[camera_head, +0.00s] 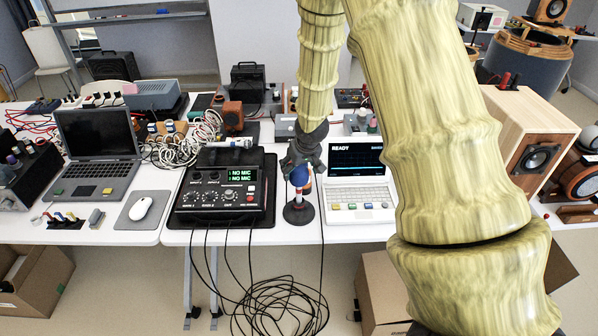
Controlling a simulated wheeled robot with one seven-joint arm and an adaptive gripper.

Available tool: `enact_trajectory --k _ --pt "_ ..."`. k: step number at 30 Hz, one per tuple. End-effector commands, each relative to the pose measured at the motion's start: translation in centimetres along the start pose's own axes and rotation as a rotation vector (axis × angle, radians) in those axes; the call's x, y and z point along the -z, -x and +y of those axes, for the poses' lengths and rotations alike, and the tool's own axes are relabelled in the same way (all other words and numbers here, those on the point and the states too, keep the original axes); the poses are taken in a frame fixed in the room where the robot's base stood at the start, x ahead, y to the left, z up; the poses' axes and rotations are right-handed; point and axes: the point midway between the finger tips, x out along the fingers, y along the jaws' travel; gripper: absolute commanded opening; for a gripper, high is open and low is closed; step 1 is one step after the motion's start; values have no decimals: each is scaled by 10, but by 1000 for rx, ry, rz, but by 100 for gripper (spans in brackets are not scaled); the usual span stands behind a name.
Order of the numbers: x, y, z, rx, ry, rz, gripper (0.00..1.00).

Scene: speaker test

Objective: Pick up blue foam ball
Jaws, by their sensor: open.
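A small blue ball (299,176), which looks like the foam ball, sits at the top of a short stand with a dark round base (298,213) near the front edge of the table. White and red parts show beside and below it. My gripper (301,168) points down from above, right at the ball, with its fingers close around or just above it. The gripper is open. The fingers hide part of the ball, and I cannot tell whether they touch it.
A black mixer with green displays (227,189) stands close to the left of the stand. A white device marked READY (358,186) stands close to the right. A laptop (97,152) and a mouse (141,208) are further left. Cables (270,305) hang to the floor.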

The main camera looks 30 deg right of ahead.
Motion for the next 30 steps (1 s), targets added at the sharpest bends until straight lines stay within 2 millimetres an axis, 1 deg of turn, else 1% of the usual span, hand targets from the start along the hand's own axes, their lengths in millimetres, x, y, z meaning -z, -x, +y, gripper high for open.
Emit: enact_trajectory --k 6,9,13,20,26,27,30 --pt "-1 -18 -1 -1 1 -2 76" --pt "0 -23 -2 0 1 -1 76" --pt "-1 -27 -2 1 1 0 76" --pt "-1 -27 -2 1 0 0 76" --pt "-1 -27 -2 0 0 0 41" --pt "-1 -27 -2 0 0 0 40" --pt "-1 -27 -2 0 0 0 40"
